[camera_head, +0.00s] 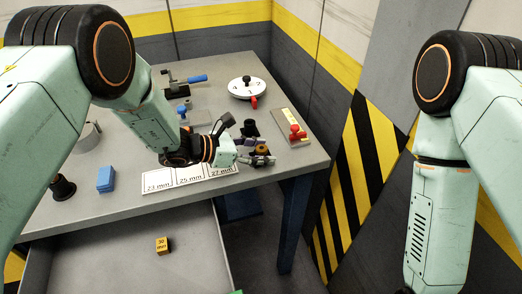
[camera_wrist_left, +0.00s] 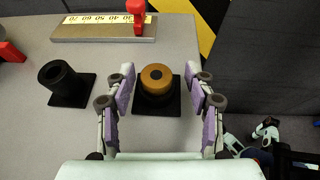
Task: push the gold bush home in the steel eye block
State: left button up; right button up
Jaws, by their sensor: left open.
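The gold bush (camera_wrist_left: 156,76) sits on a black square stand (camera_wrist_left: 172,104) near the table edge in the left wrist view. My left gripper (camera_wrist_left: 163,88) is open, with its purple-padded fingers either side of the bush in that view and a visible gap to each side. In the head view my left gripper (camera_head: 262,155) is over the table's right front corner, and its fingers hide most of the bush. A grey curved piece (camera_head: 88,137) at the table's left may be the steel eye block; my left arm partly covers it. My right gripper is out of view.
An empty black stand (camera_wrist_left: 66,82) is left of the bush. A scale board with a red slider (camera_head: 297,132) and a white dial (camera_head: 247,88) lie behind. A label strip (camera_head: 190,179), blue block (camera_head: 106,179) and black holder (camera_head: 62,187) line the front. A yellow cube (camera_head: 162,245) is lower.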

pick_arm(q)
jog(key=v, duration=1.1)
jog(key=shift+s+a, duration=0.1)
jog(key=shift+a, duration=0.2)
